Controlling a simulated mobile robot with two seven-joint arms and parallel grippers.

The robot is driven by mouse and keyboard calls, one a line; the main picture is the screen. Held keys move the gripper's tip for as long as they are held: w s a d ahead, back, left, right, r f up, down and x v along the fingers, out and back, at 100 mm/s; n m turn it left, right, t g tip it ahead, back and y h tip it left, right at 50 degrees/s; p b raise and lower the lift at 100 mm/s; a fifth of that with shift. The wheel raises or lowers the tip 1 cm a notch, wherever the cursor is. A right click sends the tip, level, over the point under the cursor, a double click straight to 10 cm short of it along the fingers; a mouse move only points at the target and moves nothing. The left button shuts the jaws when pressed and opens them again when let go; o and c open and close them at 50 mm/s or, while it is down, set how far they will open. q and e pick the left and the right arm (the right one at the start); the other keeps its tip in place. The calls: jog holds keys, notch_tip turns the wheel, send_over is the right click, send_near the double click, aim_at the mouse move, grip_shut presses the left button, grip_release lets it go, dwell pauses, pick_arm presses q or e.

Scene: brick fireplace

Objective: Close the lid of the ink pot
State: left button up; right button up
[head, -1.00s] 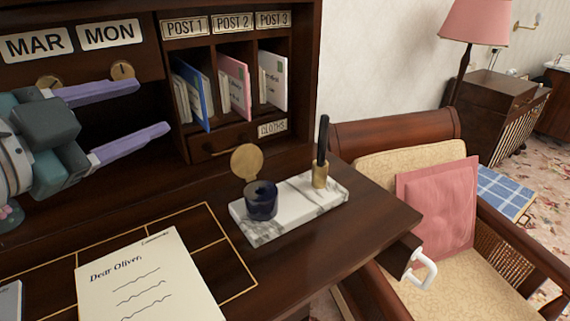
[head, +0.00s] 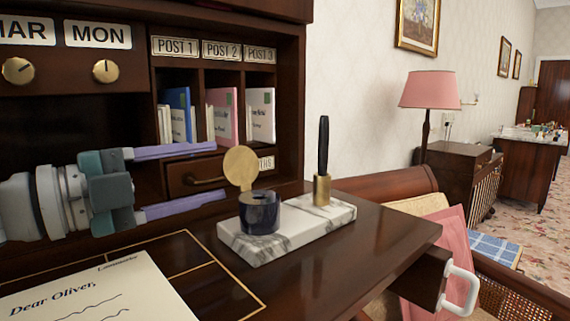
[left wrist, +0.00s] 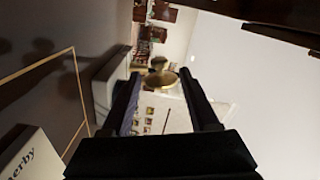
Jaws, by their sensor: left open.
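The dark blue glass ink pot (head: 259,216) stands on a white marble base (head: 285,243) on the desk. Its round gold lid (head: 241,168) is open and stands upright at the pot's rim. My left gripper (head: 220,171) is open and empty, coming in from the left with its purple fingers pointing at the lid. Its fingertips end just left of the lid in the head view, apparently apart from it. In the left wrist view the gold lid (left wrist: 161,79) shows between the open fingers. My right gripper is not in view.
A black pen in a gold holder (head: 322,188) stands on the marble base's right side. Letter slots and a small drawer (head: 195,175) are behind the gripper. A letter (head: 95,290) lies at front left. An armchair is right of the desk.

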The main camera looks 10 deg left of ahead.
aim_at(235, 166)
pick_arm(q)
jog(key=x, duration=0.5)
jog(key=shift+d, duration=0.1)
grip_shut()
dwell(0.4)
